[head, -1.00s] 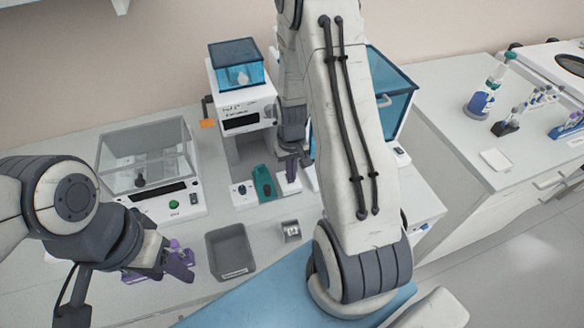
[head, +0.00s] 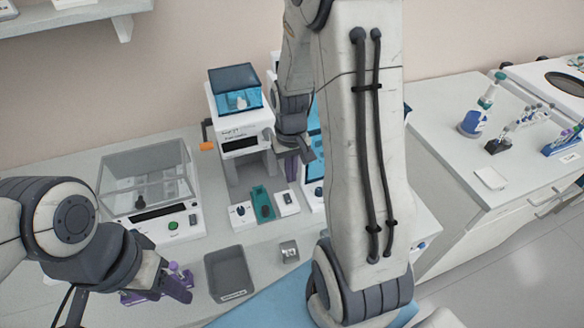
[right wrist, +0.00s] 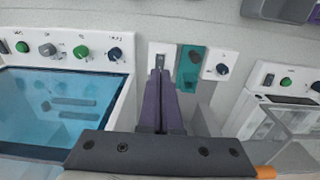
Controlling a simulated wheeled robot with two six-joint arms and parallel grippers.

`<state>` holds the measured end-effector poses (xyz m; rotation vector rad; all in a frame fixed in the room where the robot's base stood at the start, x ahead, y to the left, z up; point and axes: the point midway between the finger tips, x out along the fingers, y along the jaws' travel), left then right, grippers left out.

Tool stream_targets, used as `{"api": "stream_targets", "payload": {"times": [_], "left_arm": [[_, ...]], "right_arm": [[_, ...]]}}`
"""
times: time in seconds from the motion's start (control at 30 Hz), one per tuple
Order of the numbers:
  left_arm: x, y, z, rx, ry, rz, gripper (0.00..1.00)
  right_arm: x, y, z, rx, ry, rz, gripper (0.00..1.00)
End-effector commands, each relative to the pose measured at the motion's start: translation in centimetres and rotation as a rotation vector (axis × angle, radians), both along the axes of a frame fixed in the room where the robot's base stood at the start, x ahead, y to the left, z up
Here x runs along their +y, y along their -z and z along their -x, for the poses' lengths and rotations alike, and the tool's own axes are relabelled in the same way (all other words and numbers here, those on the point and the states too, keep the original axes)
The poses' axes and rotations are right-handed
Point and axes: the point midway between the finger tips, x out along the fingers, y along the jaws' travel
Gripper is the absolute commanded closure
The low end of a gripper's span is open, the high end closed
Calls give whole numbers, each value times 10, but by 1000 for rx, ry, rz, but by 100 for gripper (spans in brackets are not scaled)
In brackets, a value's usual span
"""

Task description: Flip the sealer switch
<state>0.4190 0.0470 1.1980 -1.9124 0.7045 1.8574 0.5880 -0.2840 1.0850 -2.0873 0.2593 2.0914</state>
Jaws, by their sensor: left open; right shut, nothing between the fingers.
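The sealer (head: 240,138) is a white machine with a blue clear top. Its low front base carries a dark blue knob, a teal tray (head: 262,204) and, at the right, a white panel with a small switch (head: 287,199). The switch also shows in the right wrist view (right wrist: 162,56), just beyond my fingertips; its position is too small to tell. My right gripper (head: 303,160) is shut and empty, above and behind the switch panel in the head view. Its purple fingers also show in the right wrist view (right wrist: 158,78). My left gripper (head: 183,286) is open and empty at the lower left.
A clear-lidded device (head: 150,190) stands left of the sealer. A grey bin (head: 229,274) and a small metal block (head: 289,251) sit in front. A blue-windowed machine (right wrist: 62,100) stands beside the sealer. The right counter holds a bottle (head: 474,123) and tube racks.

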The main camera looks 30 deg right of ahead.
Motion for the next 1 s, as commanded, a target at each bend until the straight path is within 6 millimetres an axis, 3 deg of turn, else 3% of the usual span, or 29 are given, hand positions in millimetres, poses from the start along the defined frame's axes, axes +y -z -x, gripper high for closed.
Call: {"api": "stream_targets", "payload": {"times": [0.1,0.3,0.87,1.0], "left_arm": [[0,4,0,-1,-1,1,50],[0,5,0,-1,-1,1,50],[0,5,0,-1,-1,1,50],[0,10,0,-1,-1,1,50]], "right_arm": [[0,-16,2,-4,0,1,100],[1,-28,4,0,0,0,100],[2,-28,4,0,-3,0,100],[28,-33,5,-9,-69,-2,100]]}}
